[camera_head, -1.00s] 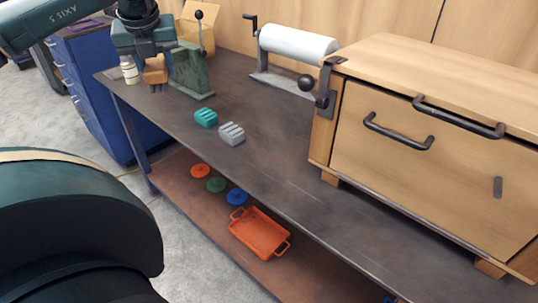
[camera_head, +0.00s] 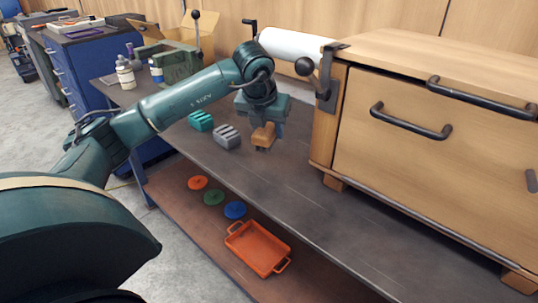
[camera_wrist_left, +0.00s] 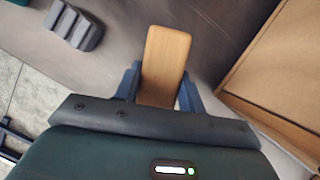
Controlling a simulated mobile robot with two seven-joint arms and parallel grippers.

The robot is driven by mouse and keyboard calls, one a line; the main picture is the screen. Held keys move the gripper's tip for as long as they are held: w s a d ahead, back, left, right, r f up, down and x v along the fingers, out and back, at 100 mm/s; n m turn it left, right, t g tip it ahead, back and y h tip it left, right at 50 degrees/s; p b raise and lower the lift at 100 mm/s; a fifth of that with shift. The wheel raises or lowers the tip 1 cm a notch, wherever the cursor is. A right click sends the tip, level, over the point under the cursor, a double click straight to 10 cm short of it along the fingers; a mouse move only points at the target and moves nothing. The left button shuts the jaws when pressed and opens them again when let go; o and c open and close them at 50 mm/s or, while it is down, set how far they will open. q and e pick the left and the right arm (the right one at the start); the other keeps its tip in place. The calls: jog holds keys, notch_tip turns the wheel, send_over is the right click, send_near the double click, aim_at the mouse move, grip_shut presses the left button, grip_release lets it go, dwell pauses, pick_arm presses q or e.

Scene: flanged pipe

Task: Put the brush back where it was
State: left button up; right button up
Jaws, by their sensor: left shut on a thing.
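The brush shows as a tan wooden block (camera_head: 264,136) held in my left gripper (camera_head: 262,143). In the left wrist view the wooden block (camera_wrist_left: 165,62) sits between the two dark fingers of the left gripper (camera_wrist_left: 160,88), which are shut on it. The gripper points down and holds the brush above the dark workbench (camera_head: 290,185), just left of the wooden cabinet. Any bristles are hidden or too small to tell. My right gripper is not in view.
A grey slotted block (camera_head: 227,137) and a teal slotted block (camera_head: 201,121) lie left of the gripper. The wooden cabinet (camera_head: 400,165) with dark handles stands right. A white roll (camera_head: 295,46) is behind. The lower shelf holds an orange tray (camera_head: 258,248). The bench front is clear.

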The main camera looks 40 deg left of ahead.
aim_at(263, 131)
pick_arm(q)
jog(key=shift+f, duration=3.25)
jog(key=o, duration=0.9)
jog(key=shift+r, duration=0.15)
jog(key=v, duration=1.2)
jog(key=shift+s, duration=0.1)
